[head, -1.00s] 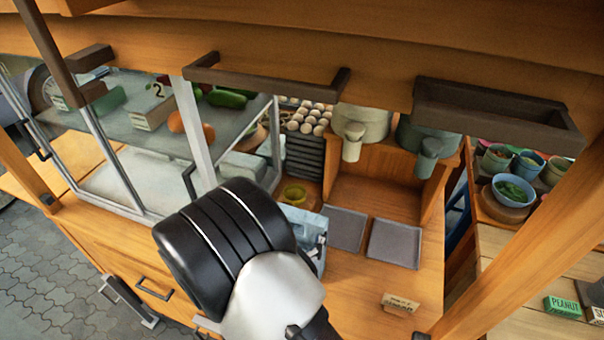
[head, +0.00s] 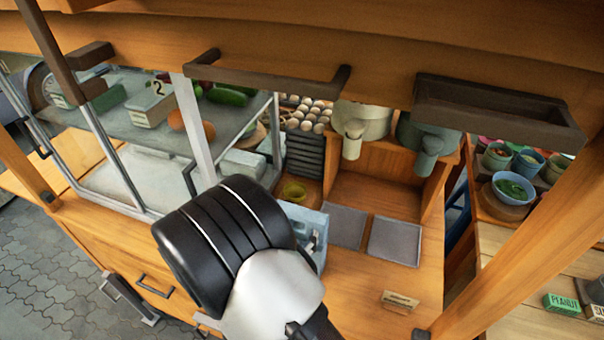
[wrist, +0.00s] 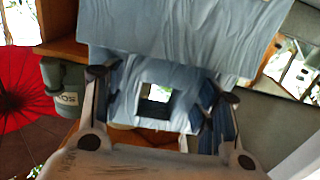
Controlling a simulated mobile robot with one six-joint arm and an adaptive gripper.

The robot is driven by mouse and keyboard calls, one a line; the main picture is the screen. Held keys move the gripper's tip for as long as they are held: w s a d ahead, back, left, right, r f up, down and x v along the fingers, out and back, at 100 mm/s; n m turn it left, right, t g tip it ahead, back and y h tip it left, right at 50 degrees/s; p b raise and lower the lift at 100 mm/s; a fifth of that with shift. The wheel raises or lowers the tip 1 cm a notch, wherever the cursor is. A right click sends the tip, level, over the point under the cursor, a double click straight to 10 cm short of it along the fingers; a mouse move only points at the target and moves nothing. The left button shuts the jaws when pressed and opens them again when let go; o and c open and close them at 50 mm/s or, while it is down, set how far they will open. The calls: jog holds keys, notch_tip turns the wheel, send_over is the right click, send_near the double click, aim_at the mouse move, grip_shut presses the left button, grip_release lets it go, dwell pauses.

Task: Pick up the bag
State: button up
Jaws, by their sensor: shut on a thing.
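The bag (head: 316,222) is light blue, seen in the head view just right of my arm and mostly hidden behind it. In the wrist view the bag (wrist: 180,40) fills the upper middle, with creased sides and a square handle opening between my fingers. My gripper (wrist: 163,95) is shut on the bag, one finger on each side of the handle part. In the head view my wrist hides most of the gripper. I cannot tell whether the bag's base touches the wooden counter (head: 350,285).
Two grey trays (head: 395,241) lie right of the bag. A glass display case (head: 150,190) is on the left. A small sign (head: 400,301) stands near the counter's front edge. A wooden beam (head: 300,45) crosses above.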

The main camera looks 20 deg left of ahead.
grip_shut()
